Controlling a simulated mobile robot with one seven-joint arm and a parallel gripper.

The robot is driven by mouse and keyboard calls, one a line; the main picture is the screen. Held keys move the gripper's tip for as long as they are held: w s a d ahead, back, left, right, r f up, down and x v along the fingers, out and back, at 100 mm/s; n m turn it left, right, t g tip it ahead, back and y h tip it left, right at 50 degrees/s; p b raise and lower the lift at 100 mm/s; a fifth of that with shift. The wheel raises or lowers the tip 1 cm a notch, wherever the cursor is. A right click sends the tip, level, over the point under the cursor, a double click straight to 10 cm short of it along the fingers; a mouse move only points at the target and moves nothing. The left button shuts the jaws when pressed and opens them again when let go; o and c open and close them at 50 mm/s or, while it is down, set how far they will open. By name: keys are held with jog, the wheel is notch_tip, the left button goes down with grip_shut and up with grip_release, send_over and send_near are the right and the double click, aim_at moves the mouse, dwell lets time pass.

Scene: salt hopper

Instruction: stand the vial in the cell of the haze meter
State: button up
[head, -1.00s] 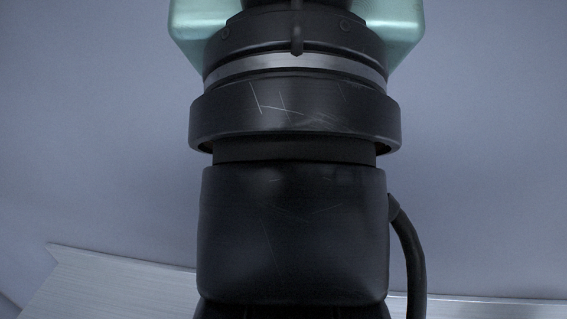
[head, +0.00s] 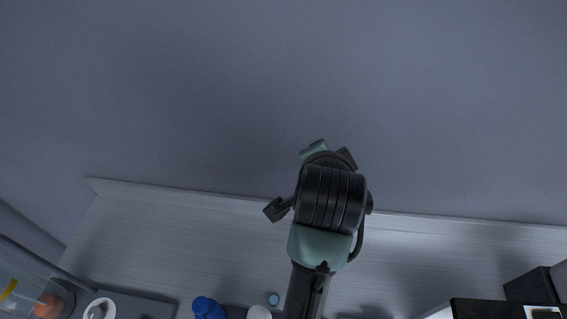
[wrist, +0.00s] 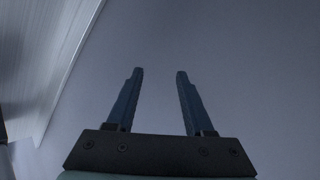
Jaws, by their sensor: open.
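My gripper (wrist: 160,75) is open and empty in the wrist view, its two dark fingers apart against the plain grey-blue wall. In the head view my arm rises from the bottom middle over the bench, and its jaws are too small and turned to make out. I cannot pick out the vial for sure. Small round tops show at the bottom edge: a teal one (head: 273,299) and a white one (head: 258,312). I cannot say for sure which thing is the haze meter; its cell is not seen.
A pale brushed-metal bench (head: 180,235) meets the wall (head: 150,100). A blue object (head: 207,308), a white ring-shaped object (head: 100,308) and a clear vessel (head: 22,285) stand at lower left. A black box (head: 485,309) stands at lower right. The bench's back strip is mostly clear.

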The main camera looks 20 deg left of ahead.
jog(key=s+a+f+m+g, duration=0.1)
jog(key=s+f+m+g, duration=0.1)
jog(key=s+f+g, duration=0.45)
jog(key=m+g+h+p, duration=0.1)
jog(key=m+g+p, duration=0.1)
jog(key=m+g, duration=0.15)
send_near(274, 298)
jog(key=f+b, duration=0.2)
jog(key=shift+a+f+n+b, duration=0.35)
jog(key=shift+a+b, duration=0.05)
jog(key=shift+s+a+f+p, duration=0.1)
jog(key=shift+f+p, duration=0.3)
jog(key=shift+f, duration=1.1)
jog(key=shift+a+f+p, duration=0.1)
jog(key=shift+f+p, duration=0.25)
jog(key=shift+f, duration=1.1)
grip_shut()
